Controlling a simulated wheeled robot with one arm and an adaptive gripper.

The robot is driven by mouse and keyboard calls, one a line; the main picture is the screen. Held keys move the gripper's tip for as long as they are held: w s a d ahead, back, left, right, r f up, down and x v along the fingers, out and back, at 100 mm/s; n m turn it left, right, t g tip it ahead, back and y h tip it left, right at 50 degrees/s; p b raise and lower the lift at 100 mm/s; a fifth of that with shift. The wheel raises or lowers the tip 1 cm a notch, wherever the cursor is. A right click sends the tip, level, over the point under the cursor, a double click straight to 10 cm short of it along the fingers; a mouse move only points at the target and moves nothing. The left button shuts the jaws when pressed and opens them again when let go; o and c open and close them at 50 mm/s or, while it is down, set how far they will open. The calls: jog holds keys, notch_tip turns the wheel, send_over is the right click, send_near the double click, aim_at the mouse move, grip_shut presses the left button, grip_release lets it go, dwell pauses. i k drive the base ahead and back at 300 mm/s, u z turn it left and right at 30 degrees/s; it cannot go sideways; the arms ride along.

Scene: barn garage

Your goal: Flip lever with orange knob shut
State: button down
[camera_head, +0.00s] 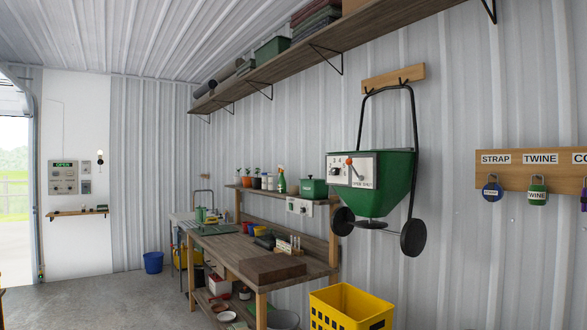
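The lever's orange knob (350,161) shows on a white panel (340,172) on the front of a green hopper (398,172). The lever leans up and slightly to the left from its pivot. Small lettering sits below it on the panel, too small to read surely. A dark dial with numbers is on the panel's left part. The hopper belongs to a wheeled spreader whose black handle (415,120) hangs from a wooden hook board (393,79) on the wall. My gripper is not in view.
A wooden workbench (225,245) with a dark wooden block (272,269) stands left of the spreader. A yellow crate (351,308) is on the floor below it. Open concrete floor (110,300) lies at left.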

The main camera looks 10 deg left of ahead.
aim_at(349, 163)
jog(key=u, duration=0.95)
jog(key=i, duration=1.05)
jog(key=u, duration=0.9)
jog(key=i, duration=1.7)
jog(key=z, duration=1)
jog(key=i, duration=1.05)
jog(key=z, duration=0.75)
